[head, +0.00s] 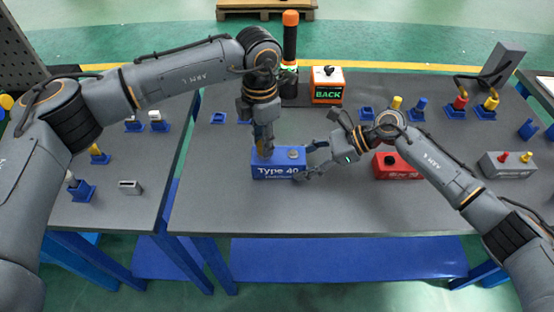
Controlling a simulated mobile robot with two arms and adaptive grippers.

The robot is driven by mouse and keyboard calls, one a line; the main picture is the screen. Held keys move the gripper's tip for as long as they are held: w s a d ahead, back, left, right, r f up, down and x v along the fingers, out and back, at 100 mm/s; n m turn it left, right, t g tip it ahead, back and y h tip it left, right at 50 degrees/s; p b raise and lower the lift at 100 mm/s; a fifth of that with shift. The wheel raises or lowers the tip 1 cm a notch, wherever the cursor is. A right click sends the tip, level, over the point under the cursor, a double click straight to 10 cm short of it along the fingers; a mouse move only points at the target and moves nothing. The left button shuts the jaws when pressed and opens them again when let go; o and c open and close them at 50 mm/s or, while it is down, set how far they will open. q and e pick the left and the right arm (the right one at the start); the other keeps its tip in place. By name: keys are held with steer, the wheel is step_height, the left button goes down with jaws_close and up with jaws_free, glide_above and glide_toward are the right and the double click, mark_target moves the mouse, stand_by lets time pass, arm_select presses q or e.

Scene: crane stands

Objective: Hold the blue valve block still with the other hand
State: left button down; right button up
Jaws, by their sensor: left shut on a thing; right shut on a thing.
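The blue valve block (276,171), marked "Type 40", sits on the dark grey table near its front middle. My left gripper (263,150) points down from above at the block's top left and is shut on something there. A small orange-brown part shows between its fingers; I cannot tell what it is. My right gripper (309,160) comes in from the right and is shut on the right end of the blue valve block. Its fingers hide that end of the block.
A red block (398,172) sits right of my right gripper, partly behind my arm. An orange "BACK" box (327,86) and a dark cylinder with an orange top (290,45) stand behind. A grey block (507,165) is far right. The table front is clear.

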arm_select(q)
steer(key=shift+r, duration=0.1)
steer(key=n, duration=0.3)
steer(key=shift+n, duration=1.1)
steer(key=n, duration=0.3)
steer(key=shift+r+n, duration=0.1)
steer(key=shift+n, duration=1)
